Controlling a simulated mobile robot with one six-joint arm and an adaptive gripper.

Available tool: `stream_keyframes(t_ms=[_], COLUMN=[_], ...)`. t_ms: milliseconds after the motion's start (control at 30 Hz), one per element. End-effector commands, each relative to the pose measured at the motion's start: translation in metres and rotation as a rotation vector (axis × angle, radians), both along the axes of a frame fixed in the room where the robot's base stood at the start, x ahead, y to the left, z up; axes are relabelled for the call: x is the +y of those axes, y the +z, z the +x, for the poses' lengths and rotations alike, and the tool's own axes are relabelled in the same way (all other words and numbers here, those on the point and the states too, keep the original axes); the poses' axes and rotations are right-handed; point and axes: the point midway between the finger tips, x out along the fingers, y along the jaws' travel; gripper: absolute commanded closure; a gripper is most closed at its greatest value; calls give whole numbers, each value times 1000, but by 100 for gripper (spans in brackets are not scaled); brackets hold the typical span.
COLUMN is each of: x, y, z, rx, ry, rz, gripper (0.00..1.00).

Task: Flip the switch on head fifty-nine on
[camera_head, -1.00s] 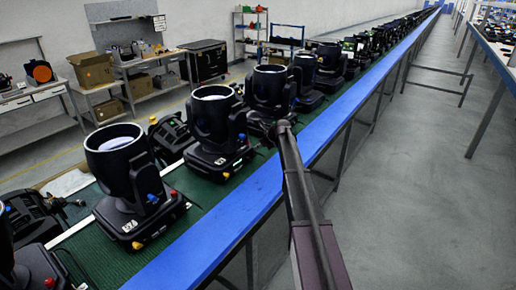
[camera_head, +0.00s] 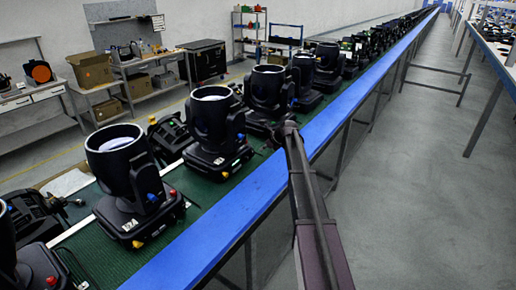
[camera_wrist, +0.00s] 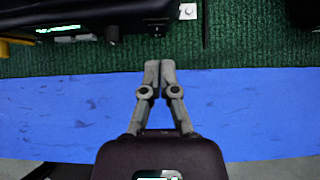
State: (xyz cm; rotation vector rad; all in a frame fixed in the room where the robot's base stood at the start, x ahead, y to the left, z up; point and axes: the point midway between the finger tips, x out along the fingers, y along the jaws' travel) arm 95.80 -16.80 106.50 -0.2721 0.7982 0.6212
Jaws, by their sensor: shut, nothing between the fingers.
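Black moving-head lights stand in a row on the green belt. The nearest whole one (camera_head: 130,180) has a small base label that I cannot read for certain, and another light (camera_head: 215,130) stands behind it. I cannot tell which one is head fifty-nine. In the wrist view a black base (camera_wrist: 75,14) with a lit green display is at the top left, with a small grey knob (camera_wrist: 112,33) on its near edge. My gripper (camera_wrist: 160,66) is shut and empty, its tips over the belt's near edge, apart from the base.
A blue rail (camera_head: 190,262) borders the green belt (camera_wrist: 240,48) on the near side. A small metal plate (camera_wrist: 188,11) lies near the base. Workbenches and a black cabinet (camera_head: 204,62) stand at the left back.

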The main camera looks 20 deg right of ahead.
Motion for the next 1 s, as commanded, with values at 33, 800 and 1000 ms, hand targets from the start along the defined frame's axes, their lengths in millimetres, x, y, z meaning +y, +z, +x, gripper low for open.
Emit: stream_keyframes(t_ms=[33, 800, 1000], x=[-2, -31, -34], y=[10, 72, 78], z=[-3, -40, -45], rx=[0, 0, -1], ry=[-1, -1, 0], rz=[1, -1, -1], gripper=[100, 100, 100])
